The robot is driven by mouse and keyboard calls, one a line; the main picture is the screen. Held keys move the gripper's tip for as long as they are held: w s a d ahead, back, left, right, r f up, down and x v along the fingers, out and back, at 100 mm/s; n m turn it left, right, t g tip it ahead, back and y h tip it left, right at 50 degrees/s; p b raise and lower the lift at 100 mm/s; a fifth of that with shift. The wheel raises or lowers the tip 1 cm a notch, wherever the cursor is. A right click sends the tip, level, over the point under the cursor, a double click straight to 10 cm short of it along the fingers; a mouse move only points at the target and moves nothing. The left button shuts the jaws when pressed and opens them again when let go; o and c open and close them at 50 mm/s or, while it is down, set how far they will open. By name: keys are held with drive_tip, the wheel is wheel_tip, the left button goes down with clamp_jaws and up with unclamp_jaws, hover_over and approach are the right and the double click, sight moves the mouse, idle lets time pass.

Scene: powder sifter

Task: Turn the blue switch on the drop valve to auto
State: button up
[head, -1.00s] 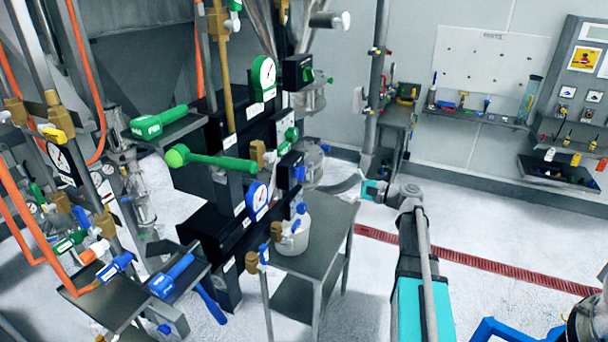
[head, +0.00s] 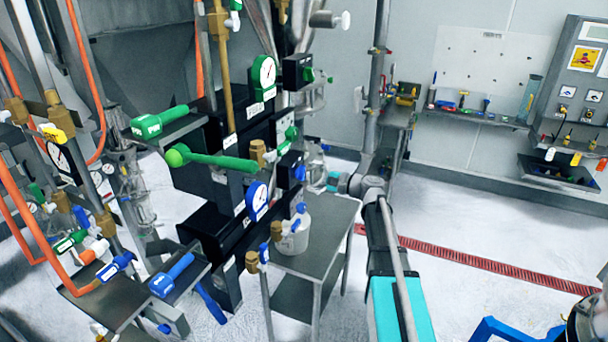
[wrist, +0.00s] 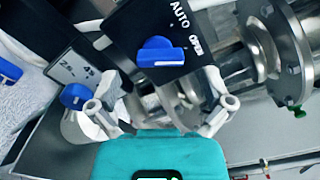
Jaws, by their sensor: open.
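The blue switch (wrist: 160,52) sits on a black box (wrist: 141,20) with white AUTO and OPEN labels in the wrist view. Its blue grip lies roughly sideways, its right end close to the OPEN label, with AUTO above it. My gripper (wrist: 162,108) is open and empty, one finger to each side and a little below the switch in the picture, apart from it. In the head view, the blue switch (head: 300,173) is small at the right side of the black panels. My fingers are mostly hidden there behind the equipment.
Metal pipework (wrist: 285,45) fills the right of the wrist view. A green-handled lever (head: 215,160) juts from the panels.

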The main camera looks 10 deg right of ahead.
sight(301, 173)
drive_tip(key=shift+x, duration=1.45)
drive_tip(key=c, duration=1.1)
